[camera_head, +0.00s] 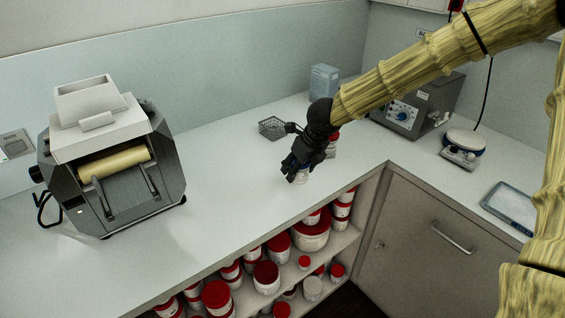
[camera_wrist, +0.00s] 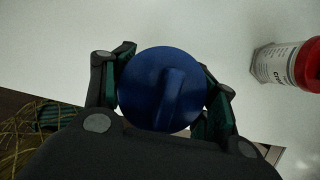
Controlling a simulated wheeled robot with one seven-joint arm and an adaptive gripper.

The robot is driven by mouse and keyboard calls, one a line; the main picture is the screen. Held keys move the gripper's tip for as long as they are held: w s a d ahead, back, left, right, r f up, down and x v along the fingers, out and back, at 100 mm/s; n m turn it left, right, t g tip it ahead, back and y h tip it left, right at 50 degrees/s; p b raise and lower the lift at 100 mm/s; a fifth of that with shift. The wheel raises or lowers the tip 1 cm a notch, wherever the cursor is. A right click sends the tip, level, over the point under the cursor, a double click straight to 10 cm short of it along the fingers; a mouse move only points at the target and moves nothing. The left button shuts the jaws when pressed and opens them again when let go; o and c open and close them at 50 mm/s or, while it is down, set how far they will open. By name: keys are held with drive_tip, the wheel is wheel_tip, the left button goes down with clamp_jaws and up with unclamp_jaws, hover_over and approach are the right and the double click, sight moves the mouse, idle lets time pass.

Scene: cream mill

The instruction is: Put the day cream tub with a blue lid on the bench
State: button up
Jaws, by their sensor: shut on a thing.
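The tub's round blue lid (camera_wrist: 160,90) fills the middle of the wrist view, with one jaw on each side of it. My gripper (camera_head: 297,170) is shut on this tub. In the head view a little of the tub's white body (camera_head: 300,178) shows below the fingers, at or just above the white bench top (camera_head: 225,185). I cannot tell whether its base touches the bench. The tub looks upright. Its label is hidden.
A red-lidded white tub (camera_wrist: 285,65) stands close on the right in the wrist view. A wire basket (camera_head: 272,128) and a pale blue box (camera_head: 324,80) are behind my gripper. A roller mill (camera_head: 110,160) stands left. Red-lidded tubs fill the shelf (camera_head: 340,243) below. Bench between mill and gripper is clear.

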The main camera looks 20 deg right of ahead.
drive_tip(key=w, duration=0.2)
drive_tip(key=w+a+p, duration=0.1)
drive_tip(key=w, duration=0.1)
drive_tip(key=w+a+p, duration=0.1)
drive_tip(key=w, duration=0.2)
drive_tip(key=shift+a+f, duration=0.25)
drive_tip(key=f, duration=0.3)
drive_tip(key=shift+w+a+p, duration=0.1)
drive_tip(key=shift+w+p, duration=0.1)
drive_tip(key=shift+p, duration=0.1)
drive_tip(key=shift+f, duration=0.35)
drive_tip(key=shift+f, duration=0.1)
drive_tip(key=o, duration=1.1)
drive_tip(key=b+v, duration=0.1)
drive_tip(key=v, duration=1.1)
